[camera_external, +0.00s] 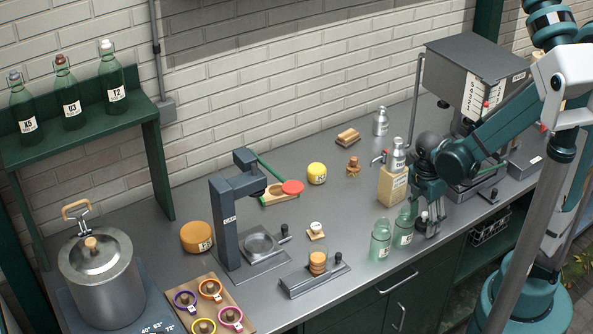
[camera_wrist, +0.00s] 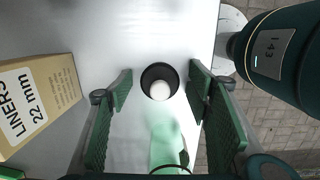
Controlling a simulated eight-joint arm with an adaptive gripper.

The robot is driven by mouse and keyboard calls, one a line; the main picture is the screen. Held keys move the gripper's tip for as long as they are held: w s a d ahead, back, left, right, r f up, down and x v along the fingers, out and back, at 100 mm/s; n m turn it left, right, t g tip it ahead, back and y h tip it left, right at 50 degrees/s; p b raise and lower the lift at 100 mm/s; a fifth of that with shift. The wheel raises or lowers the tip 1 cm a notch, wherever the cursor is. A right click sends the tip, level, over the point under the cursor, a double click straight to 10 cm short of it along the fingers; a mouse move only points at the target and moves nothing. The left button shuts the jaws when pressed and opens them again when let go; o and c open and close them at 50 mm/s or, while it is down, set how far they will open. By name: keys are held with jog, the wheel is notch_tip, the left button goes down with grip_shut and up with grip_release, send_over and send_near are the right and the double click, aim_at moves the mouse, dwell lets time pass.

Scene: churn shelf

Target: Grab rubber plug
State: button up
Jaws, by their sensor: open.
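In the wrist view a small round black piece with a white top (camera_wrist: 160,83) stands on the steel counter. It looks like the rubber plug, but I cannot be sure. My gripper (camera_wrist: 160,88) is open, with its green-padded fingers on either side of this piece and gaps on both sides. In the external view my gripper (camera_external: 429,224) points down near the counter's front edge, and a small dark piece (camera_external: 421,219) shows beside its fingers, partly hidden by them.
A box marked LINERS 22 mm (camera_wrist: 40,105) stands close to my left finger. Two pale green bottles (camera_external: 381,240) (camera_external: 404,228) stand just left of my gripper. A steel machine (camera_external: 475,75) stands behind. The counter's front edge is near.

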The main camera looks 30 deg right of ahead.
aim_at(425, 213)
jog(key=c, duration=1)
jog(key=shift+r, duration=0.15)
jog(key=shift+r+p, duration=1.25)
jog(key=shift+r, duration=3.65)
